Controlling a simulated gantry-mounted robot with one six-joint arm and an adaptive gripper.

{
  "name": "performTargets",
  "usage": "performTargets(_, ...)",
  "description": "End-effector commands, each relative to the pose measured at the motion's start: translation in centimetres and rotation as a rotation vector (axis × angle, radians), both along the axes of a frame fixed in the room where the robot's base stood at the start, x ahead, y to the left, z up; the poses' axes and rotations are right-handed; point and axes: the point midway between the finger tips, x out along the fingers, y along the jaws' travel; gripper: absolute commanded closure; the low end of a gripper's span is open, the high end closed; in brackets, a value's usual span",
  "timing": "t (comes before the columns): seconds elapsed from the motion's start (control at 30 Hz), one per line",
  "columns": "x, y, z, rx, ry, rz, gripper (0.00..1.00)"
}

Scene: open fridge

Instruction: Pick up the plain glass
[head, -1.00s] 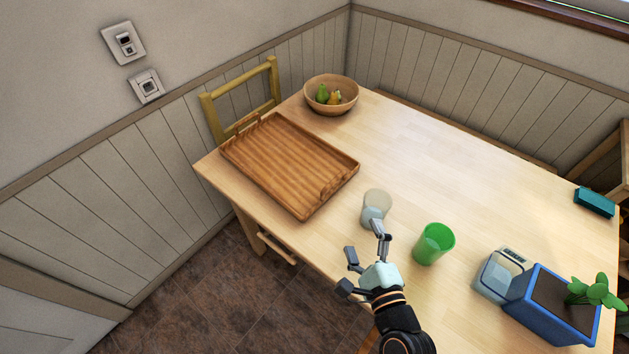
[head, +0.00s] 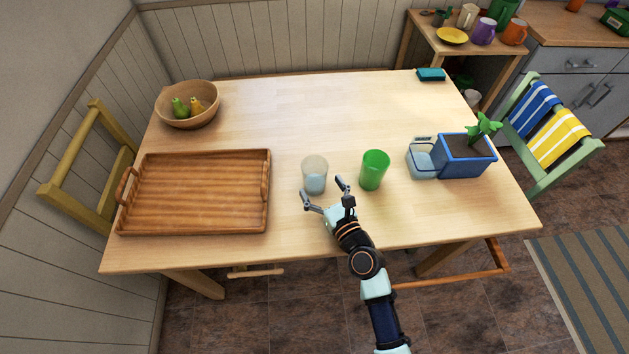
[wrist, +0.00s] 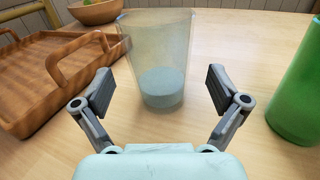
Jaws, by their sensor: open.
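The plain glass (head: 314,175) is a clear, slightly frosted tumbler with a pale blue-grey base, upright on the wooden table. In the wrist view the glass (wrist: 160,60) stands straight ahead, roughly centred between the fingers. My gripper (head: 325,195) is open and empty on the near side of the glass, with its fingers pointing at it. In the wrist view my gripper (wrist: 160,92) has its fingers spread wider than the glass's base, and the glass appears just beyond the fingertips. Contact cannot be seen.
A green glass (head: 374,170) stands close on the right. A wooden tray (head: 200,192) with handles lies on the left. A bowl (head: 188,105) with pears is at the far left. A glass container (head: 421,158) and a blue planter (head: 464,156) stand farther right. The table behind the glass is clear.

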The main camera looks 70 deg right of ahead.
Motion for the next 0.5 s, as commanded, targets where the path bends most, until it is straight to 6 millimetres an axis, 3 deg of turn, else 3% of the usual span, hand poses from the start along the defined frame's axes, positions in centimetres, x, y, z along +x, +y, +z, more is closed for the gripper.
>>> performTargets(0.17, 2.2, -1.9, -0.2, -0.002, -0.001, 0.0, 0.03)
performTargets(0.4, 2.5, -2.2, -0.1, -0.001, 0.0, 0.0, 0.03)
performTargets(0.5, 2.5, -2.1, -0.1, -0.001, 0.0, 0.0, 0.17)
